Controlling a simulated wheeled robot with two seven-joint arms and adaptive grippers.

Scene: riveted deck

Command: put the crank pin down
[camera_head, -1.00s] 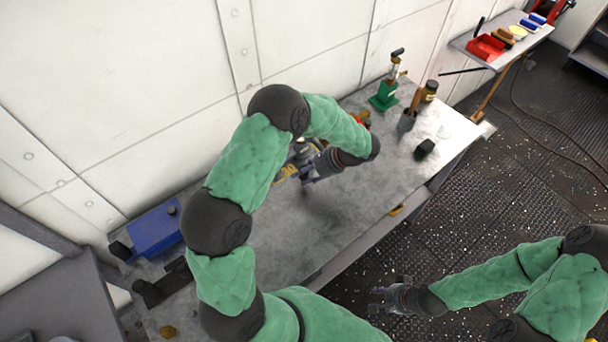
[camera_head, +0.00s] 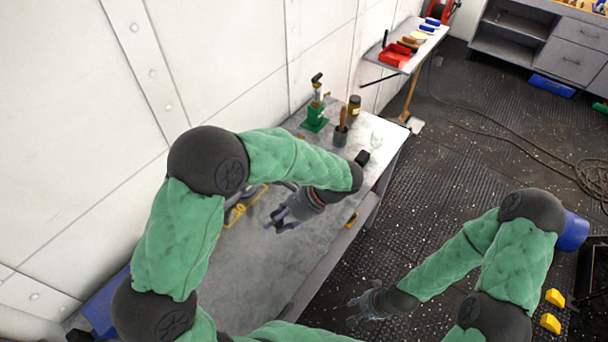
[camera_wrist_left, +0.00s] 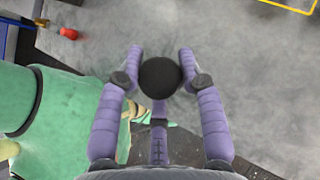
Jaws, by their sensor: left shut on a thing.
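The crank pin (camera_wrist_left: 160,77) shows in the left wrist view as a dark, round end between the purple fingers. My left gripper (camera_wrist_left: 163,66) is shut on it, with a finger at each side. In the head view my left gripper (camera_head: 279,219) is over the grey workbench (camera_head: 262,262); the pin cannot be made out there. I cannot tell whether the pin touches the bench top. My right gripper (camera_head: 359,305) is over the dark floor, clear of the bench; its finger opening is too small to judge.
At the bench's far end stand a green-based device (camera_head: 315,118), a dark cup with a wooden handle (camera_head: 341,134), a jar (camera_head: 354,106) and a black block (camera_head: 362,157). A yellow-edged item (camera_head: 236,213) lies near the wall. The bench front is clear.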

